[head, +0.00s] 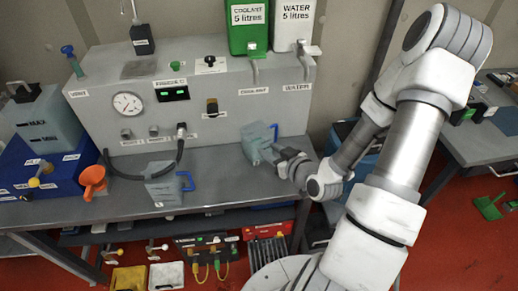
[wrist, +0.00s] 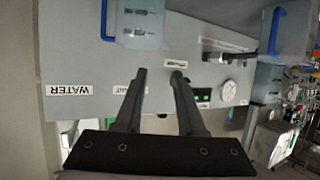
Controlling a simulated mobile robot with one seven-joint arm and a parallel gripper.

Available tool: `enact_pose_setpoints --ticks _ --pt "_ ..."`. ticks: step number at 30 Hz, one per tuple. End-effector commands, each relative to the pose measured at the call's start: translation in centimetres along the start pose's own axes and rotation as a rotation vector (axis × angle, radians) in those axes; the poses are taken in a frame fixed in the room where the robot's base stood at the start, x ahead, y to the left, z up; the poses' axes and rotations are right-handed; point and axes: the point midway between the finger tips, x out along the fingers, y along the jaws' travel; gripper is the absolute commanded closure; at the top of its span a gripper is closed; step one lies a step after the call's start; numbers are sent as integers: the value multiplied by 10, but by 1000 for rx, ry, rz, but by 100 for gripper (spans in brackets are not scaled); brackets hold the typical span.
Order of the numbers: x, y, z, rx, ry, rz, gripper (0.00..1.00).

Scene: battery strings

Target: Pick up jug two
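Two translucent grey-blue jugs with blue handles stand on the grey bench. One jug (head: 257,143) is toward the back, close to my gripper (head: 280,155). The other jug (head: 163,187) is at the front edge, further left. I cannot read which is jug two. In the wrist view, which is turned over, the near jug (wrist: 138,25) is at the top edge, partly cut off, and the other jug (wrist: 290,35) is at the upper right. My gripper (wrist: 158,73) is open there, with nothing between its fingers. In the head view it overlaps the near jug's lower right; contact cannot be told.
A grey panel box (head: 200,85) with a gauge and labels backs the bench. Green coolant (head: 248,28) and white water (head: 292,22) containers stand above it. A dark hose (head: 130,178) crosses the bench.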

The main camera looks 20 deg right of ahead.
Motion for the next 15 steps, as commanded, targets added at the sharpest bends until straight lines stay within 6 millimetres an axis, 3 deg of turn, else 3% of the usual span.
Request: enact_pose_setpoints --ticks 15 --pt "24 -1 5 -4 2 -1 61"
